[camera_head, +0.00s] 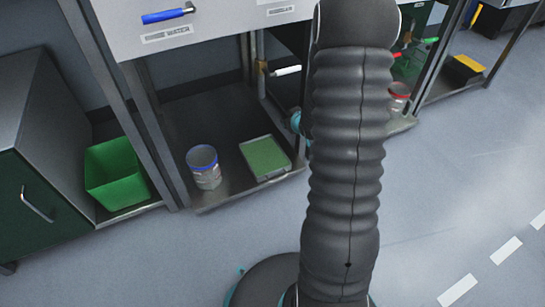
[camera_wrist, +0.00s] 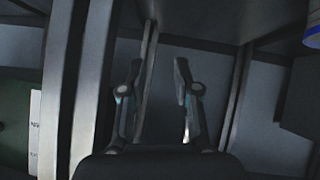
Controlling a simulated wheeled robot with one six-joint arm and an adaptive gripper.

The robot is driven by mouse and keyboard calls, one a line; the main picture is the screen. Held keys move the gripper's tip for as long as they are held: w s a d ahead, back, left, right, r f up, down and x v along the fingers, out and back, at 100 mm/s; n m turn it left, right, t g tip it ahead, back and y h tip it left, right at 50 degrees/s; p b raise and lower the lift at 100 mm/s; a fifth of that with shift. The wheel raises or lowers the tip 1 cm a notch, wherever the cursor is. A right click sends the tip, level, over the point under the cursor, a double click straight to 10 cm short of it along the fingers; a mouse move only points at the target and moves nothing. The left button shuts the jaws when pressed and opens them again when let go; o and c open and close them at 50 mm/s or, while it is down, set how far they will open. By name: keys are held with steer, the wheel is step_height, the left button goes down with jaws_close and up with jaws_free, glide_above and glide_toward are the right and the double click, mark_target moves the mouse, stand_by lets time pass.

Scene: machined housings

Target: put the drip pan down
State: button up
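A shallow rectangular pan with a green inside and a pale rim, which looks like the drip pan (camera_head: 265,157), lies flat on the low shelf (camera_head: 225,191) under the workbench. It sits to the right of a clear jar. My gripper (camera_wrist: 159,70) shows in the wrist view with its two fingers apart and nothing between them. In the head view my dark ribbed arm hides the gripper. I cannot make out the pan in the wrist view, which faces grey posts and the underside of the bench.
The clear jar with a blue rim (camera_head: 204,167) stands left of the pan. A green bin (camera_head: 116,174) is further left, beside a dark cabinet (camera_head: 38,160). A red-lidded jar (camera_head: 398,97) stands right of my arm. Bench posts frame the shelf. The floor at right is clear.

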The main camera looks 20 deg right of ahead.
steer(key=s+a+r+g, duration=0.1)
steer(key=s+a+r, duration=0.25)
steer(key=r, duration=0.25)
steer(key=s+a+r+m+h, duration=0.1)
steer(key=s+a+r, duration=0.25)
steer(key=r, duration=0.25)
steer(key=s+a+r+g, duration=0.1)
steer(key=s+a+r, duration=0.25)
steer(key=r, duration=0.25)
steer(key=s+a+r+g, duration=0.1)
steer(key=s+a+r, duration=0.1)
steer(key=s, duration=0.5)
steer(key=s+a+r+y, duration=0.1)
steer(key=s+a+r, duration=0.1)
steer(key=s+a, duration=0.2)
steer(key=s+a+r+g+y, duration=0.1)
steer(key=s+a, duration=0.3)
steer(key=s, duration=0.6)
steer(key=shift+r+g, duration=0.3)
steer(key=shift+r, duration=0.1)
steer(key=shift+a, duration=0.1)
step_height(320, 180, up, 9)
steer(key=p, duration=0.8)
steer(key=shift+f+p, duration=0.15)
steer(key=shift+p, duration=0.15)
